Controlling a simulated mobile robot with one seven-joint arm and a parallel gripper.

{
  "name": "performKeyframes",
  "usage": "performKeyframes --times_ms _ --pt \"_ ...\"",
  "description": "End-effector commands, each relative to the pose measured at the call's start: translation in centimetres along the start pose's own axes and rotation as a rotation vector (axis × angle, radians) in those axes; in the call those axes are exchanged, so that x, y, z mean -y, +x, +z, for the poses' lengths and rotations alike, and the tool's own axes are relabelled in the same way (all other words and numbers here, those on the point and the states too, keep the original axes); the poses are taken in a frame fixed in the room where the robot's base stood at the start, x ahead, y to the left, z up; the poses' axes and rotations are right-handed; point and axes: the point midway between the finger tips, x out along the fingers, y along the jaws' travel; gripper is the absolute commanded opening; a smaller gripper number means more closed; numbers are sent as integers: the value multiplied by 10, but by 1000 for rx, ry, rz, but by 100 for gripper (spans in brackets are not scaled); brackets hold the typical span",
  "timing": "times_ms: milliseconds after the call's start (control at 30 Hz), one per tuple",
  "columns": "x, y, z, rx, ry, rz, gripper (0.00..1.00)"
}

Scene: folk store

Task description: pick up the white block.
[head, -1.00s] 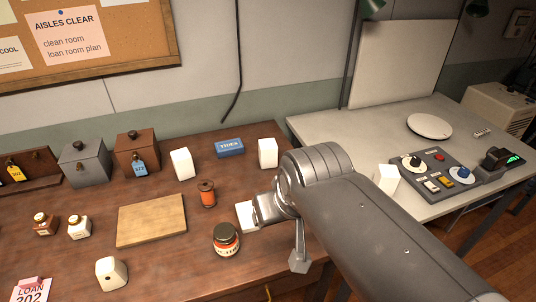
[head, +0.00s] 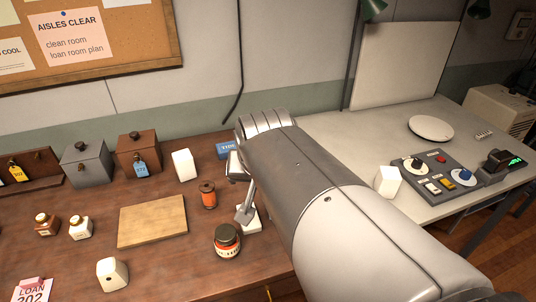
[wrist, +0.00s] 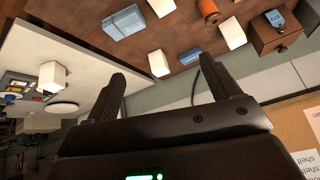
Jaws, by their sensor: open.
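Several white blocks are in view. In the wrist view one white block (wrist: 158,63) stands at the desk's back edge, in the gap between my fingers as seen; my arm hides it in the head view. A second white block (head: 183,165) stands left of the blue box and also shows in the wrist view (wrist: 232,34). A third white block (head: 388,181) stands on the grey table. A low white object (head: 250,218) lies partly behind my arm. My gripper (wrist: 161,80) is open and empty; the head view mostly hides it behind my arm.
A blue box (head: 226,150) is partly covered by my arm. An orange spool (head: 208,195), a dark-lidded jar (head: 227,241) and a wooden board (head: 152,221) are on the desk. A pale blue box (wrist: 124,22) lies nearby. A control panel (head: 436,178) sits on the grey table.

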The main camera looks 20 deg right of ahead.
Motion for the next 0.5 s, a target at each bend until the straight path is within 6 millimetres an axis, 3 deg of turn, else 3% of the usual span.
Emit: performKeyframes --times_ms 300,500 --pt "33 116 -43 -46 468 -59 82" --pt "48 175 -64 -48 833 -187 82"
